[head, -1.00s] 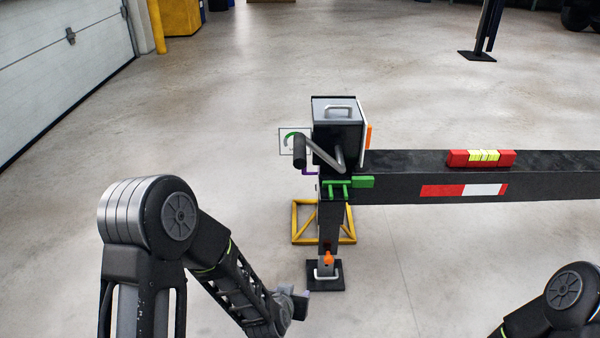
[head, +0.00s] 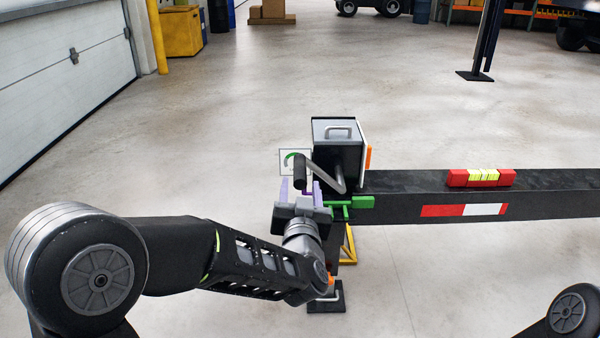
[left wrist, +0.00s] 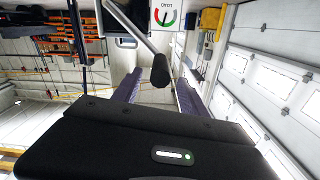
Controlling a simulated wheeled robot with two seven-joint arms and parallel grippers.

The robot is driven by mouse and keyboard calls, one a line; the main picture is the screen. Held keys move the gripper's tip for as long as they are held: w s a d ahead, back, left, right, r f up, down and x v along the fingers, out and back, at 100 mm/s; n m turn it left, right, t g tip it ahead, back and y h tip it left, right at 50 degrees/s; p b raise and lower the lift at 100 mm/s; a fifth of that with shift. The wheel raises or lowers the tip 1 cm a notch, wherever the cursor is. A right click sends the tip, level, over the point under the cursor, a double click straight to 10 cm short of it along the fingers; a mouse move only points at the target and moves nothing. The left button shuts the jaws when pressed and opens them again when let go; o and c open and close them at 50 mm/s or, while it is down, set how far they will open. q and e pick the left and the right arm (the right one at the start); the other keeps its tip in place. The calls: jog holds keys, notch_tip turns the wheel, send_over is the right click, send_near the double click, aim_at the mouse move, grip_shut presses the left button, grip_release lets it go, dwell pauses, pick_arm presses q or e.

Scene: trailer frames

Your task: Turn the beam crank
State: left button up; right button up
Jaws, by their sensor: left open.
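The beam crank (head: 338,176) is a grey bent arm on the black box (head: 338,152) at the beam's left end. Its black grip (head: 300,171) points toward me and also shows in the left wrist view (left wrist: 160,72). My left gripper (head: 300,187) is open just below and in front of the grip. Its two purple fingers are spread. In the left wrist view, the grip appears between the fingers (left wrist: 157,82), near their far ends; I cannot tell whether they touch it. My right gripper is out of view.
The black beam (head: 390,210) runs off to the right, with a red and yellow block (head: 480,177) on top. A green handle (head: 362,202) sits beside my left gripper. A load gauge card (head: 293,158) is behind the grip. Open floor lies beyond.

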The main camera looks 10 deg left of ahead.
aim_at(300, 172)
pick_arm(q)
jog(key=x, duration=0.7)
jog(key=shift+f, duration=0.1)
grip_shut()
dwell(0.4)
dwell(0.9)
